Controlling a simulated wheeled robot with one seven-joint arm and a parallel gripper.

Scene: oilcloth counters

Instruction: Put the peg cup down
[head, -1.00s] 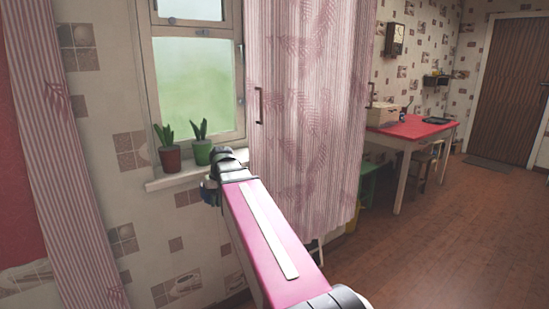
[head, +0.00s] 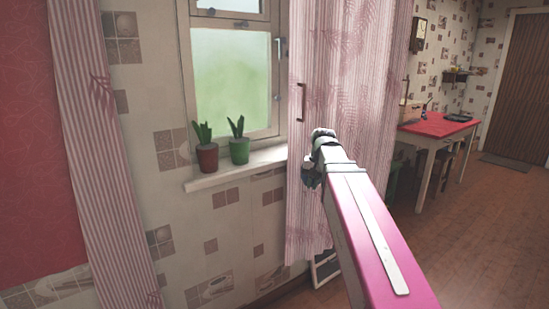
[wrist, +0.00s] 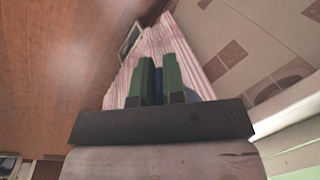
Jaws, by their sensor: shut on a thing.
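My gripper (wrist: 158,68) shows in the wrist view with its two green fingers close together. It is shut on a blue thing (wrist: 158,88), most likely the peg cup. Only a narrow strip of it shows between the fingers and a little beside the right finger. The fingers hide the rest, so I cannot tell its shape or whether it is upright. In the head view my pink arm reaches forward in front of the striped curtain, and its end hides the gripper and most of what it holds.
Two potted plants (head: 207,156) (head: 239,150) stand on the white windowsill (head: 232,173), left of my arm's end. A pink striped curtain (head: 345,75) hangs behind the arm. A red-topped table (head: 437,124) stands at the back right. The wooden floor (head: 470,230) is clear at the right.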

